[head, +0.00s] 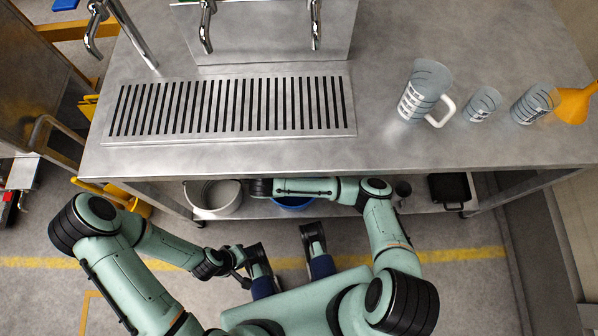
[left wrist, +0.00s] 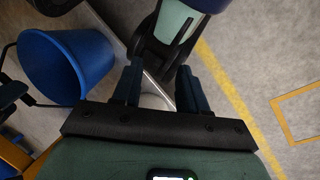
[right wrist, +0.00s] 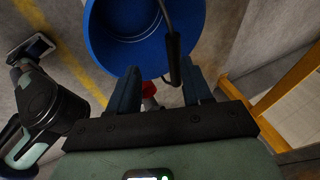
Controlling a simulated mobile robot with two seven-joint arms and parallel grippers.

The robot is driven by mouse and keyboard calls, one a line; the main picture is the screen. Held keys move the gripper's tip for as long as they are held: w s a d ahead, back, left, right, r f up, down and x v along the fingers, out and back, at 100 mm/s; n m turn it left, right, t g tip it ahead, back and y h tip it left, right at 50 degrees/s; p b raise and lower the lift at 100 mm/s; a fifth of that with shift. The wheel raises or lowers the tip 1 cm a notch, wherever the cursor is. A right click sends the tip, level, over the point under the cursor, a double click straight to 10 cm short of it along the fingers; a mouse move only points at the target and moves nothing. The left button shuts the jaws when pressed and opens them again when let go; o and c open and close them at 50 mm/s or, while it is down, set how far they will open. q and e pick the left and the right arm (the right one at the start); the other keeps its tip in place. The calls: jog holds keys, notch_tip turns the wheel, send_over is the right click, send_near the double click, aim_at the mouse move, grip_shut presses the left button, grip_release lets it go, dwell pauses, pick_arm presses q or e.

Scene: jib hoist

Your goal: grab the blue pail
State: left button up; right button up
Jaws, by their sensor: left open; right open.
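The blue pail (head: 293,203) stands on the low shelf under the counter, mostly hidden in the head view by my right arm and the counter edge. In the right wrist view the pail (right wrist: 110,38) is large at the top, seen into its open mouth. Its dark handle grip (right wrist: 174,62) appears between the fingers, nearer the right-hand one. My right gripper (right wrist: 161,76) is open; contact with the grip cannot be told. My left gripper (head: 246,267) is open and empty, low in front of the shelf. In the left wrist view the pail (left wrist: 75,65) is left of the fingers (left wrist: 159,68).
A white pail (head: 215,198) stands left of the blue one on the shelf. A black tray (head: 450,188) is farther right. The counter (head: 420,155) overhangs the shelf and carries a pitcher (head: 423,92), two beakers and a yellow funnel (head: 574,103). The floor in front is mostly clear.

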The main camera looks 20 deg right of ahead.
jog(key=shift+m, duration=0.6)
jog(key=w+d+f+b, duration=0.2)
jog(key=f, duration=0.1)
jog(key=w+d+f+b, duration=0.1)
jog(key=d+f+b, duration=0.1)
jog(key=shift+w, duration=0.15)
jog(key=shift+w+d+f, duration=0.2)
jog(key=shift+f, duration=0.3)
pick_arm(q)
jog(key=w+a+f+t+y, duration=0.1)
jog(key=w+a+f+t, duration=0.1)
jog(key=w+f, duration=0.3)
jog(key=shift+w+a+n, duration=0.3)
jog(key=shift+w+a, duration=0.05)
jog(key=shift+w, duration=0.4)
pick_arm(e)
grip_shut()
